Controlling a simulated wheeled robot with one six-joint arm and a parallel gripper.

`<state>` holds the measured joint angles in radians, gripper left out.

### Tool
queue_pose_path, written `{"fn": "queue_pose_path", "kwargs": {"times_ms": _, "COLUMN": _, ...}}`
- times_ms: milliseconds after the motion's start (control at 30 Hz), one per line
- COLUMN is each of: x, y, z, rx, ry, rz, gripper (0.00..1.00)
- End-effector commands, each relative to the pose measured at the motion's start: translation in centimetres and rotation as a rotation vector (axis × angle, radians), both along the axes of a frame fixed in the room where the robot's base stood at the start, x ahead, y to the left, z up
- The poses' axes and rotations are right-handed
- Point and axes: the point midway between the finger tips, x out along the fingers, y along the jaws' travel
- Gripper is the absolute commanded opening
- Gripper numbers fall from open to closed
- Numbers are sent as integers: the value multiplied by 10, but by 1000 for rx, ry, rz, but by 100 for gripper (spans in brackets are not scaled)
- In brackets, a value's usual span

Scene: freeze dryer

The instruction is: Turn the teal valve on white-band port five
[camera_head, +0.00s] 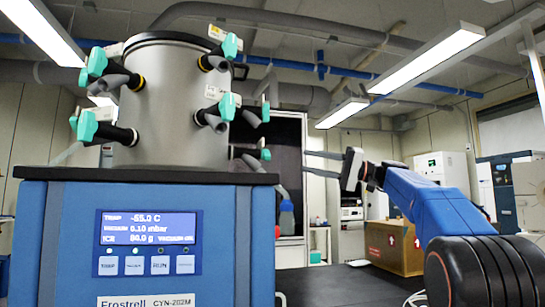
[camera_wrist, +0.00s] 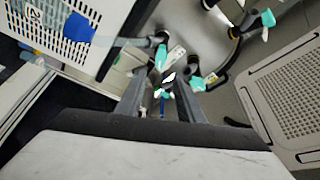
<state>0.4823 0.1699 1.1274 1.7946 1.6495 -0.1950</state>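The steel drum (camera_head: 178,105) of the freeze dryer carries several black ports with teal valves around its wall. Teal valves face me at upper left (camera_head: 97,62), lower left (camera_head: 87,125), upper right (camera_head: 230,45) and middle right (camera_head: 227,106). More show at the right edge (camera_head: 265,154). White labels sit by some ports, but their numbers are unreadable, so I cannot tell which is port five. My gripper (camera_head: 322,164) is open and empty, right of the drum, fingers pointing left. In the wrist view, teal valves (camera_wrist: 161,55) (camera_wrist: 195,82) show beyond the fingers (camera_wrist: 160,98), apparently apart from them.
The blue dryer housing (camera_head: 70,250) with a lit display (camera_head: 148,229) stands below the drum. The dark bench (camera_head: 345,285) has bare room in front of the box.

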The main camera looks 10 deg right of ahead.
Motion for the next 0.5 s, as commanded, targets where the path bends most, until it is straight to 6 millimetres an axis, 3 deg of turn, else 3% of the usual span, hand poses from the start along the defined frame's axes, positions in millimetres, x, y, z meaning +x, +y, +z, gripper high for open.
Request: {"fn": "queue_pose_path", "kwargs": {"times_ms": 500, "x": 30, "y": 86, "z": 17, "rx": 0, "ry": 1, "rz": 2, "gripper": 34}}
